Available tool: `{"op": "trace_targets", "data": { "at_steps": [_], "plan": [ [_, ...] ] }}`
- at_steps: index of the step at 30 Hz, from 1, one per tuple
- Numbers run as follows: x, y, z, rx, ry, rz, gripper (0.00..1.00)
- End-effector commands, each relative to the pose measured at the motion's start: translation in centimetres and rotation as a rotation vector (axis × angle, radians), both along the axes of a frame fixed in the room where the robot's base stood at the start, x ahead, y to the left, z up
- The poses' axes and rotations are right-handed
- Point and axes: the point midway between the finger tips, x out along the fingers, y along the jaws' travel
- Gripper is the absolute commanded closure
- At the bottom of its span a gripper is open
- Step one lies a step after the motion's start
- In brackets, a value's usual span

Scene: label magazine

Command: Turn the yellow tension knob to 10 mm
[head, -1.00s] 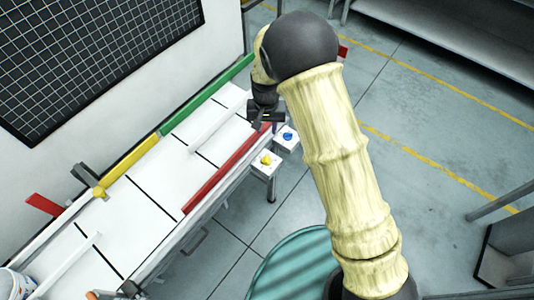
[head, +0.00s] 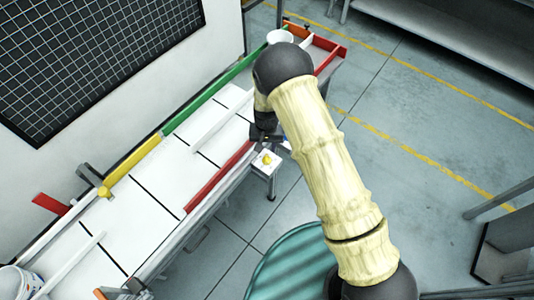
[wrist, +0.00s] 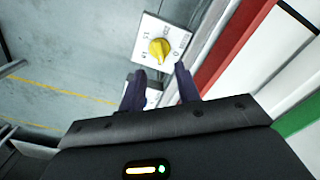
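The yellow knob (head: 267,160) sits on a small white dial plate (head: 259,168) beside the front of the machine's bed. In the wrist view the yellow knob (wrist: 158,50) shows ahead of the fingertips, with dark marks around it on the dial plate (wrist: 177,35); the marks are too small to read surely. My gripper (wrist: 160,70) is open and empty, its two dark fingers apart, the knob in line with the gap. I cannot tell whether the fingers reach the knob. In the head view my gripper (head: 265,138) is just behind the yellow knob.
The red rail (wrist: 232,45) runs close on the right. A white bowl (head: 280,36) stands at the bed's far end. The floor (wrist: 60,50) beside the plates is clear.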

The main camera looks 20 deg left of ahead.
Motion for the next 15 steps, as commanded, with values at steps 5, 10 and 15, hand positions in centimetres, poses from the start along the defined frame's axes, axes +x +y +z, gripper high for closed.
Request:
{"op": "trace_targets", "data": {
  "at_steps": [5,10,15],
  "plan": [
    [0.0,-0.1,-2.5,-0.002,0.002,0.001,0.67],
    [0.0,-0.1,-4.9,-0.002,0.002,-0.001,0.67],
    [0.0,-0.1,-6.5,-0.001,0.002,-0.001,0.67]
  ]
}}
